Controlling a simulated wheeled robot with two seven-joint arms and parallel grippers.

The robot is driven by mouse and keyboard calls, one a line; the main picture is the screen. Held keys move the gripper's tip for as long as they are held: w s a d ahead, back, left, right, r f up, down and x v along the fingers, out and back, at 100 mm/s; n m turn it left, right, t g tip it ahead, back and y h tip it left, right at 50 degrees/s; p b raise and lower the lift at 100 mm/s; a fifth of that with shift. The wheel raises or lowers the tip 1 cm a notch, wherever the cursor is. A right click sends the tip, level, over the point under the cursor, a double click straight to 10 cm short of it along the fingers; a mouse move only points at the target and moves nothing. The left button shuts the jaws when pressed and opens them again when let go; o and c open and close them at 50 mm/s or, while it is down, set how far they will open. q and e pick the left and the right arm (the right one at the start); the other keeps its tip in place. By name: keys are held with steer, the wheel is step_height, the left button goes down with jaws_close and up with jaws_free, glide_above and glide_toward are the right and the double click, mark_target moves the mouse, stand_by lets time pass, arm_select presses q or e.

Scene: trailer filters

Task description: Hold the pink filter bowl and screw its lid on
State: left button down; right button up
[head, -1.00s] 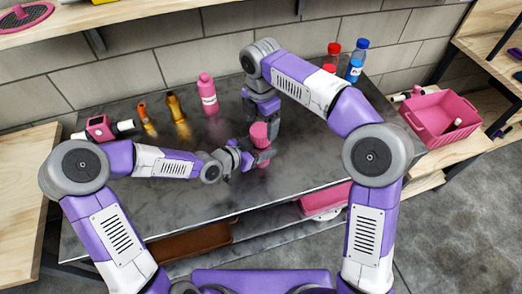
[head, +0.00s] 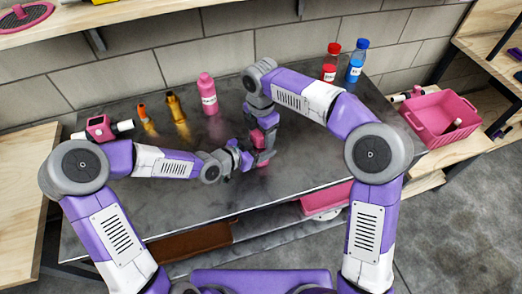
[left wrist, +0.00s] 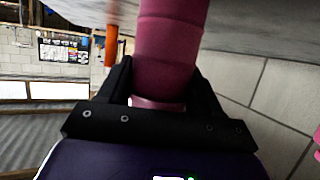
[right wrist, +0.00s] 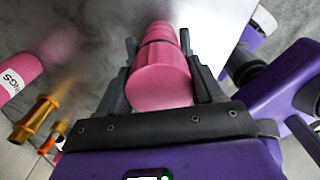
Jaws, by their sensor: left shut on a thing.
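The pink filter bowl (left wrist: 170,45) is between the fingers of my left gripper (left wrist: 158,85), which is shut on it. In the head view the bowl is mostly hidden by the grippers. In the right wrist view a pink cylinder, its near part the lid (right wrist: 160,80), stands in line with the bowl, with a dark seam between them. My right gripper (right wrist: 160,65) has its fingers on both sides of the lid, reaching down from above. I cannot tell whether they press on it or how far the lid is screwed.
A pink bottle (head: 208,94), gold fitting (head: 176,108), orange-tipped fitting (head: 144,116) and pink-and-white device (head: 100,127) stand at the back left. Red (head: 331,58) and blue (head: 356,62) bottles stand back right. A pink crate (head: 440,118) sits right. The front of the table is clear.

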steer(key=shift+c, duration=1.1)
steer(key=o, duration=1.2)
steer(key=shift+o, duration=0.2)
step_height(320, 180, up, 12)
arm_select(q)
steer(key=shift+c, duration=0.6)
jaws_free()
